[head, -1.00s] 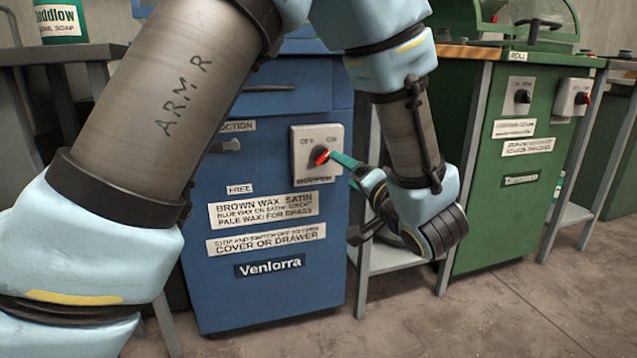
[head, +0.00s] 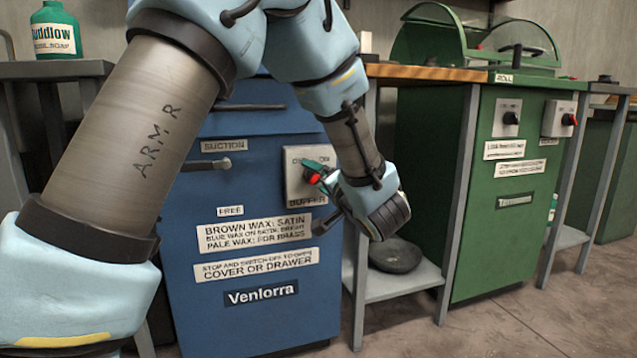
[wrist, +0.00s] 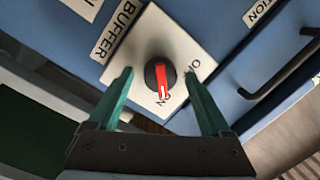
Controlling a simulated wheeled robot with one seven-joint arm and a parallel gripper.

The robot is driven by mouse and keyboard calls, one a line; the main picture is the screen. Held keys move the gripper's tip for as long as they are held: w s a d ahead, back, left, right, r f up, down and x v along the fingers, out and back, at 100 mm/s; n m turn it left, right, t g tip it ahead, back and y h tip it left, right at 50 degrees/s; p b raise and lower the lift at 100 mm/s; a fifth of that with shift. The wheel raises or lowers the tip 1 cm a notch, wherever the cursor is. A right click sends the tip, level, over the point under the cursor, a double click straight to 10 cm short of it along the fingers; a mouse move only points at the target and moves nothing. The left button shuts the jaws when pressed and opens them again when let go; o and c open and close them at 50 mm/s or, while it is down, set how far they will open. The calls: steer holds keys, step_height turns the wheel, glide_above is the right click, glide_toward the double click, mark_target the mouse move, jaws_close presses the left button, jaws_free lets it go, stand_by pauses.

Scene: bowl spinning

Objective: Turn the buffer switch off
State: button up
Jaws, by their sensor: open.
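The buffer switch is a round black knob with a red grip (wrist: 160,77) on a pale square plate (wrist: 179,47). In the wrist view its white-tipped pointer faces the ON mark; the OFF mark lies to the upper right. In the head view the plate (head: 294,188) is on the blue cabinet, above the BUFFER label, and the red knob (head: 311,176) is partly covered. My gripper (wrist: 158,79) is open, its two teal fingers on either side of the knob. Gaps show between both fingers and the knob; depth to the plate is hard to tell.
The blue cabinet (head: 230,325) has a suction handle (head: 205,165) left of the switch and a drawer above. At right, a grey shelf (head: 405,283) holds a dark round object (head: 396,255). A green machine (head: 460,240) with its own switches stands beyond.

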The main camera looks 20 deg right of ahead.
jaws_close()
stand_by(0.7)
